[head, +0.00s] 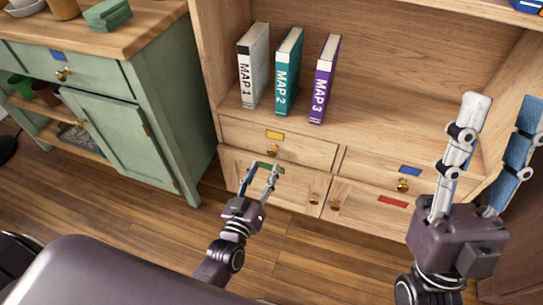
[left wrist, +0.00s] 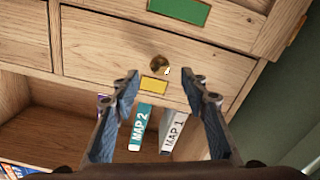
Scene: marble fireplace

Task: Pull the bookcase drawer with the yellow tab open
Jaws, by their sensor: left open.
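The wooden bookcase drawer with the yellow tab (head: 274,135) is the upper left drawer, flush with its neighbours. Its round brass knob (head: 271,152) sits below the tab. The left wrist view is upside down and shows the yellow tab (left wrist: 154,86) and knob (left wrist: 159,64) between my fingers. My left gripper (head: 263,170) is open and empty, just in front of and below the knob in the head view. Contact with the knob cannot be told. My right gripper (head: 502,110) is raised at the right, fingers apart and empty, in front of the bookcase's right side.
Three map books (head: 287,70) stand on the shelf above. A green cabinet (head: 125,130) stands at the left. The wooden floor in front is clear.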

